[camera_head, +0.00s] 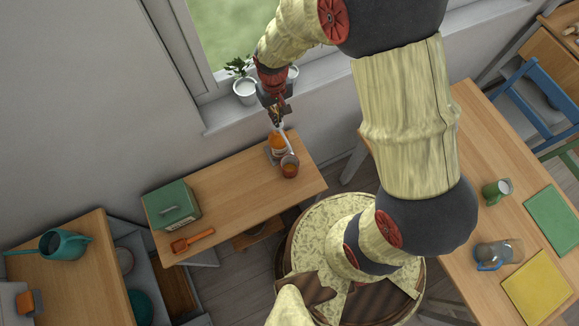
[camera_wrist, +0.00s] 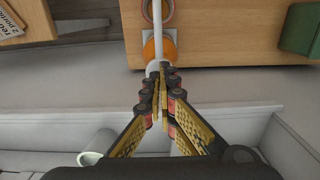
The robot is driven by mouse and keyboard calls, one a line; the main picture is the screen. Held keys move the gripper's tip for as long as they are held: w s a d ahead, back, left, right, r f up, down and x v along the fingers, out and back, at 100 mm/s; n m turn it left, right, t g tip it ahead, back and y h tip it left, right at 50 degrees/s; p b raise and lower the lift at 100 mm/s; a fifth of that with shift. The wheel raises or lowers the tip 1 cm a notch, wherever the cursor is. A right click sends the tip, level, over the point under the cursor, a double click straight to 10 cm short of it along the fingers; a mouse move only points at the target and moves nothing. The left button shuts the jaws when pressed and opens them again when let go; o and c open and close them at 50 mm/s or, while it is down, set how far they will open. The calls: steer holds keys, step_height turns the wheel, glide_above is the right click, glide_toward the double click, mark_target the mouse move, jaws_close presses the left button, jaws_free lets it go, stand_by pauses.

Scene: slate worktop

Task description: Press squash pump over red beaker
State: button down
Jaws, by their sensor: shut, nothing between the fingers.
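The squash pump bottle (camera_head: 276,147) is orange with a white pump top and spout; it stands on the small wooden table below the window. The bottle shows in the wrist view (camera_wrist: 169,48), its white spout (camera_wrist: 157,14) reaching over the red beaker (camera_wrist: 170,10). The beaker (camera_head: 289,168) stands beside the bottle, its mouth under the spout's end. My gripper (camera_head: 278,121) is shut and empty, pointing down at the pump top. In the wrist view the fingertips (camera_wrist: 161,70) overlap the pump head; I cannot tell whether they touch it.
A green tin (camera_head: 171,206) and an orange scoop (camera_head: 192,241) are on the table's left part. Potted plants (camera_head: 245,91) stand on the windowsill behind my gripper. The tabletop between tin and bottle is clear. A larger table is at right.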

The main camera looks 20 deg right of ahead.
steer(key=shift+f+b, duration=0.95)
steer(key=shift+f, duration=0.6)
steer(key=shift+r, duration=0.1)
steer(key=shift+r+p, duration=1.4)
steer(key=shift+r, duration=0.6)
step_height(320, 180, up, 6)
steer(key=p, duration=0.4)
